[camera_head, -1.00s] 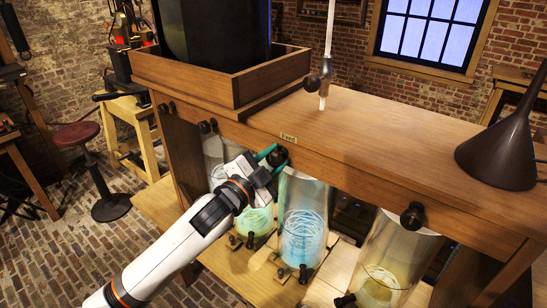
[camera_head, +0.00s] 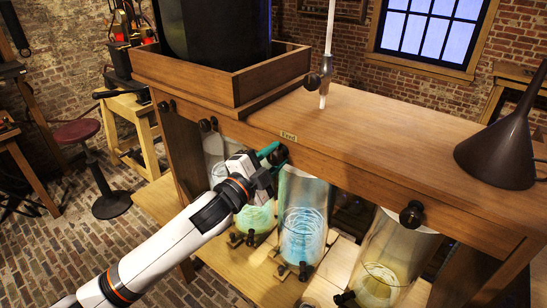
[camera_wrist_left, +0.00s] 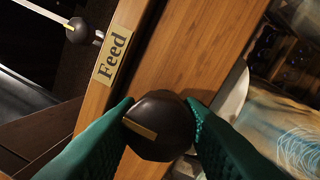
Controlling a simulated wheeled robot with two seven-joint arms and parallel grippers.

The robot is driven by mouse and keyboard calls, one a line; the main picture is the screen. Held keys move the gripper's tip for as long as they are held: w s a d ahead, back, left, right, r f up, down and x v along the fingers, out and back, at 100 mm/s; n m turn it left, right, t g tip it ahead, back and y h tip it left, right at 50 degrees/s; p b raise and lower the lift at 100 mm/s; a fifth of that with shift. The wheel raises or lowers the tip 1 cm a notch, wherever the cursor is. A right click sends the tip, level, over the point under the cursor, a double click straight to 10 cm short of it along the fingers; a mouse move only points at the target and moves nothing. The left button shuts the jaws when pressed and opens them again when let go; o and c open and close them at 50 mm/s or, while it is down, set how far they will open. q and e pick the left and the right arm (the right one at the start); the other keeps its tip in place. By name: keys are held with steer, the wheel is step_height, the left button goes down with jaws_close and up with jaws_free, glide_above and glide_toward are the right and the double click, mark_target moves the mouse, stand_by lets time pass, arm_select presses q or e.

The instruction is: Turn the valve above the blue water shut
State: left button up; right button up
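The valve above the blue water has a dark round knob (camera_head: 278,155) on the front rail, just right of the "Feed" label's lower left. In the left wrist view the knob (camera_wrist_left: 165,140) shows a brass line slanting down to the right. My left gripper (camera_head: 272,158) has its teal fingers on either side of the knob. In the wrist view both fingers appear to touch it. The glass jar with blue water (camera_head: 303,222) stands below and right of the knob; part of it shows in the wrist view (camera_wrist_left: 285,135). My right gripper is not in view.
A green-lit jar (camera_head: 255,216) stands left of the blue one, a yellow jar (camera_head: 395,260) to the right. Another dark knob (camera_head: 411,214) sits above the yellow jar. A dark funnel (camera_head: 505,150) stands on the bench top (camera_head: 400,135).

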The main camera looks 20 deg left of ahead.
arm_select(q)
steer(key=o, duration=0.4)
steer(key=shift+o, duration=0.2)
steer(key=shift+s+a+f, duration=0.1)
steer(key=shift+s+f, duration=0.05)
steer(key=shift+s, duration=0.15)
steer(key=r+b+v, duration=0.1)
steer(key=b+v, duration=0.3)
steer(key=v, duration=0.7)
steer(key=shift+s+f+b, duration=0.2)
steer(key=shift+f+b, duration=0.15)
steer(key=shift+a+f, duration=0.1)
